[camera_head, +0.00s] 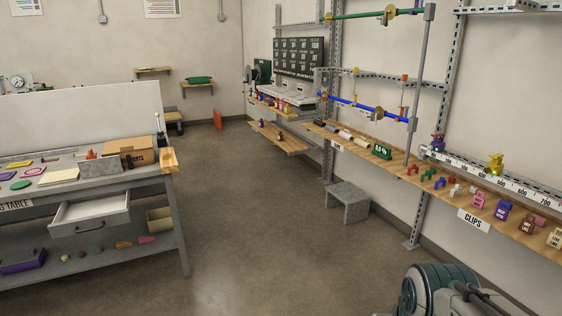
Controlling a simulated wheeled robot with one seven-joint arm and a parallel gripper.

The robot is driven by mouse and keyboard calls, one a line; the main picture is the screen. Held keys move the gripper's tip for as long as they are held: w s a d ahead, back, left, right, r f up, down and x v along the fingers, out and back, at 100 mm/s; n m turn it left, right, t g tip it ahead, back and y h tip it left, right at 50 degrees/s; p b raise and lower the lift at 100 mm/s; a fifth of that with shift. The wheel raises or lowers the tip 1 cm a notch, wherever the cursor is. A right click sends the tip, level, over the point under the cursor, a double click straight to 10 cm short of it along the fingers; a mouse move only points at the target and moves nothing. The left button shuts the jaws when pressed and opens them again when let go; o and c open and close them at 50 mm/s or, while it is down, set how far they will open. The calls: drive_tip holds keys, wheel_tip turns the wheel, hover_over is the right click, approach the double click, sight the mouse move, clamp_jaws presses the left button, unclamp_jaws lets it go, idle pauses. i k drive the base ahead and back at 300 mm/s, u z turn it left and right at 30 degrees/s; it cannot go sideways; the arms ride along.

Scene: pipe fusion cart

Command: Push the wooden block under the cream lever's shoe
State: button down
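I cannot make out a cream lever or its shoe in the head view. No wooden block can be told for certain; a small light-wood piece (170,160) sits at the right corner of the grey workbench, but its kind is unclear. My gripper is not in view.
The grey workbench (180,215) with an open drawer (90,222) stands left. A wooden shelf (400,172) with small clips and toys runs along the right wall. A grey stool (347,203) stands below it. The middle floor is clear.

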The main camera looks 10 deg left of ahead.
sight(167, 160)
drive_tip(key=u, duration=0.3)
drive_tip(key=i, duration=1.6)
drive_tip(key=u, duration=0.9)
drive_tip(key=i, duration=1.55)
drive_tip(key=u, duration=0.85)
drive_tip(key=i, duration=0.7)
drive_tip(key=u, duration=0.1)
